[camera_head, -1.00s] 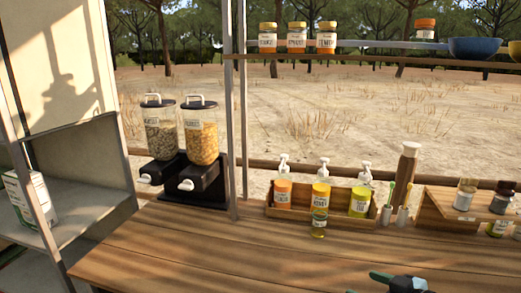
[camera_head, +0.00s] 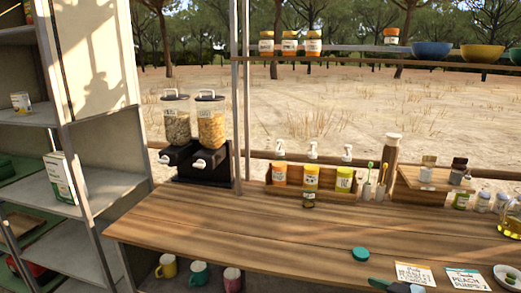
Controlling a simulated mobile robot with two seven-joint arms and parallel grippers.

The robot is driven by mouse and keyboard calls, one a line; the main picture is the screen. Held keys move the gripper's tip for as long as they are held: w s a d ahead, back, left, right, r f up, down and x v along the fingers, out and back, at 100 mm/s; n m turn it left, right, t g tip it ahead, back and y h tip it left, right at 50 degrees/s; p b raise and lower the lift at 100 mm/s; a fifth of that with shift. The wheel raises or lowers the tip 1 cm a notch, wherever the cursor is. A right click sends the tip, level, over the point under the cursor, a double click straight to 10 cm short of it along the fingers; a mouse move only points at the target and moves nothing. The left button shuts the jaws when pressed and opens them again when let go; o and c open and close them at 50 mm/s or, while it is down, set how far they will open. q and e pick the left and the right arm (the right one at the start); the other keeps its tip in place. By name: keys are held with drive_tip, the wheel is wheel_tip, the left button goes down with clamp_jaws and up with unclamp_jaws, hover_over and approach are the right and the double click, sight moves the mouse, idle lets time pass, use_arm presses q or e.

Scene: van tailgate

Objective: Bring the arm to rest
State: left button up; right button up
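My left gripper is not in view.
A teal round lid (camera_head: 360,253) lies near the gripper, left of two printed cards (camera_head: 414,274). Dispensers (camera_head: 211,125) and a bottle rack (camera_head: 290,192) line the back. The counter's left-middle is clear.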

drive_tip(key=s+a+f+m+h+p, duration=0.1)
drive_tip(key=s+a+f+m+h, duration=0.2)
drive_tip(key=s+f, duration=1.15)
use_arm(q)
drive_tip(key=shift+t, duration=0.4)
drive_tip(key=w+r, duration=0.1)
drive_tip(key=w+r+p, duration=0.1)
drive_tip(key=w+r, duration=0.1)
drive_tip(key=shift+w+a+r+p, duration=0.1)
drive_tip(key=shift+a+r+p, duration=0.15)
drive_tip(key=shift+a+p, duration=0.05)
use_arm(e)
drive_tip(key=s+f+g+h, duration=0.1)
drive_tip(key=s+f, duration=0.4)
drive_tip(key=s, duration=0.4)
drive_tip(key=s+f+m+g+h, duration=0.1)
drive_tip(key=s+f, duration=0.4)
drive_tip(key=s, duration=0.5)
drive_tip(key=shift+s+a+m, duration=0.3)
drive_tip(key=shift+a, duration=0.05)
use_arm(q)
drive_tip(key=shift+d, duration=0.2)
